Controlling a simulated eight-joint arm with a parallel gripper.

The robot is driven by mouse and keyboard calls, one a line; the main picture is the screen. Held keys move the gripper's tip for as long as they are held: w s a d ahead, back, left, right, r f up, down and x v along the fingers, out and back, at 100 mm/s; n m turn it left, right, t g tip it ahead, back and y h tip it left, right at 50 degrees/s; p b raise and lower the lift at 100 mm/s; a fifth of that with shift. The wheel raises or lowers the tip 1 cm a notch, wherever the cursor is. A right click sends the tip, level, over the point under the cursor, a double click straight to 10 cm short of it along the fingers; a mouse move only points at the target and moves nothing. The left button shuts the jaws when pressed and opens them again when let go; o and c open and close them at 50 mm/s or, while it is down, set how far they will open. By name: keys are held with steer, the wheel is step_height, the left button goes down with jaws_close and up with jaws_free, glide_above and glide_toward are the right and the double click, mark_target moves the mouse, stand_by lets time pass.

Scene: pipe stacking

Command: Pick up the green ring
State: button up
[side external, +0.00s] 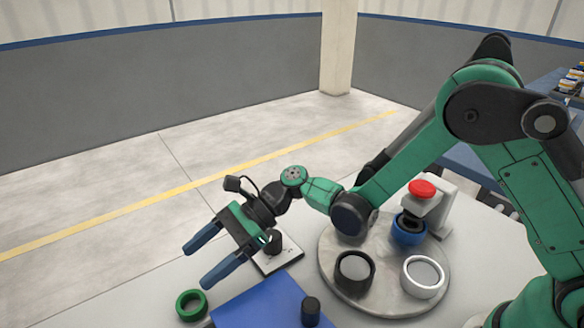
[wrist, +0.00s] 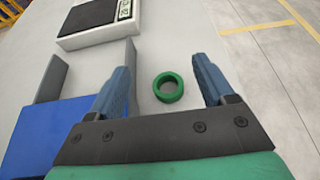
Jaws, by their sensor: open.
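The green ring (side external: 191,305) lies flat on the white table at the lower left of the side view, left of the blue mat.
A blue mat (side external: 262,304) with a dark cylinder (side external: 311,310) lies right of the ring. A round grey plate (side external: 384,291) carries a black ring (side external: 354,271), a white ring (side external: 422,276) and a blue ring (side external: 409,232) under a red-topped device (side external: 422,189).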

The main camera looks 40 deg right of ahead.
mark_target(182, 308)
step_height(182, 308, down, 5)
steer(key=shift+f, duration=0.2)
steer(key=x, duration=0.5)
steer(key=shift+f, duration=0.1)
steer(key=c, duration=1)
